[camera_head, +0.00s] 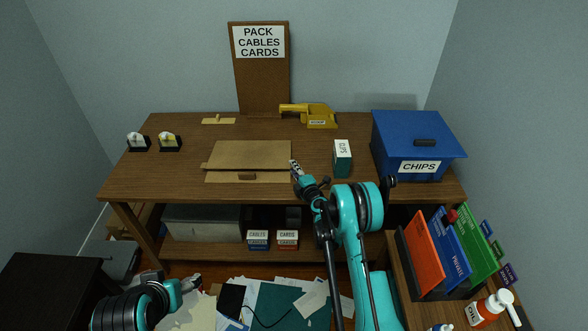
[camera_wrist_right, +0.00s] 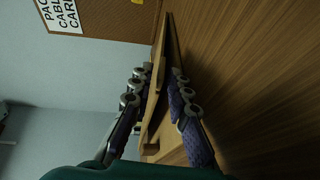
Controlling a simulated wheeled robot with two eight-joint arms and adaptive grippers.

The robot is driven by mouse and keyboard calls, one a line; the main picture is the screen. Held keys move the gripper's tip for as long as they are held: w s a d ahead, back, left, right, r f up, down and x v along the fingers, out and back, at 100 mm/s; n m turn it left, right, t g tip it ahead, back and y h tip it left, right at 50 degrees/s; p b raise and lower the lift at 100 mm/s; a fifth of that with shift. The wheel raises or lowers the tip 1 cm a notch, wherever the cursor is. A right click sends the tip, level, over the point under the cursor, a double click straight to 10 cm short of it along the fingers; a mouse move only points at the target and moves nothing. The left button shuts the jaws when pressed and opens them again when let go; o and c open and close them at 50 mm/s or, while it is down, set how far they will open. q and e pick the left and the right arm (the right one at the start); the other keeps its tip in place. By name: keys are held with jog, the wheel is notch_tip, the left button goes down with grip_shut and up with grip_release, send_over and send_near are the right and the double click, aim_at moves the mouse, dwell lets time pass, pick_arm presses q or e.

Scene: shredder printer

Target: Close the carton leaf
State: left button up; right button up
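The flat tan carton lies on the brown desk, with a wide upper panel, likely the leaf (camera_head: 250,153), and a lower strip with a small brown tab (camera_head: 247,177). My right gripper (camera_head: 295,167) is at the carton's right edge. In the right wrist view, the right gripper's fingers (camera_wrist_right: 161,76) stand apart on either side of the carton's thin edge (camera_wrist_right: 153,108); firm contact is not clear. My left gripper (camera_head: 193,283) is low at the left, away from the desk; its fingers are too small to judge.
A green-and-white clips box (camera_head: 342,158) and a blue chips box (camera_head: 418,145) stand right of the carton. Two small dispensers (camera_head: 138,142) stand at the left. Desk between these and the carton is clear.

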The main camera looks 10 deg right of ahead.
notch_tip(320, 180, up, 10)
dwell(0.7)
jog(key=s+d+r+p, duration=0.1)
jog(key=s+r, duration=0.3)
jog(key=s, duration=0.3)
jog(key=shift+s+d+r, duration=0.25)
jog(key=shift+s+d, duration=0.05)
jog(key=shift+d, duration=0.1)
dwell(0.5)
dwell(0.4)
